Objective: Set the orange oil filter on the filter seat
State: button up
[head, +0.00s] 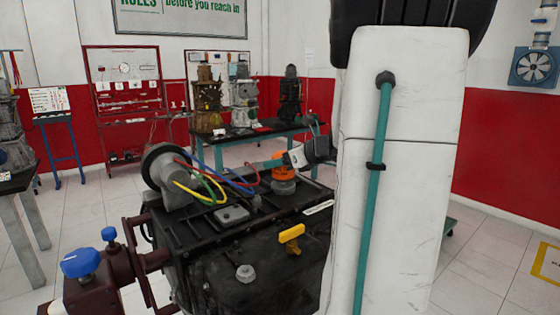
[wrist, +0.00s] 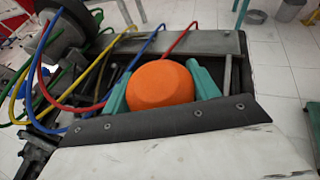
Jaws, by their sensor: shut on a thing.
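The orange oil filter (head: 283,173) is held upright over the top of the black engine block (head: 245,255). A grey round part (head: 284,187), which looks like the filter seat, shows directly below it. I cannot tell whether the two touch. My gripper (head: 277,162) is shut on the filter from the side. In the wrist view the filter (wrist: 160,86) fills the space between the two teal fingers of my gripper (wrist: 160,82). The seat is hidden in the wrist view.
Red, yellow, green and blue cables (head: 215,180) arch over the engine's left part beside a round grey pulley (head: 163,166). A yellow handle (head: 291,236) sticks out in front. A blue-knobbed stand (head: 80,264) is at the lower left. A teal bench (head: 245,138) with engines stands behind.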

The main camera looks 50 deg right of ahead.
jog(key=shift+f, duration=0.2)
jog(key=shift+f, duration=0.4)
jog(key=shift+f, duration=0.3)
dwell(0.5)
jog(key=o, duration=1.2)
jog(key=v, duration=0.7)
jog(key=shift+s+r, duration=0.2)
jog(key=shift+s, duration=0.15)
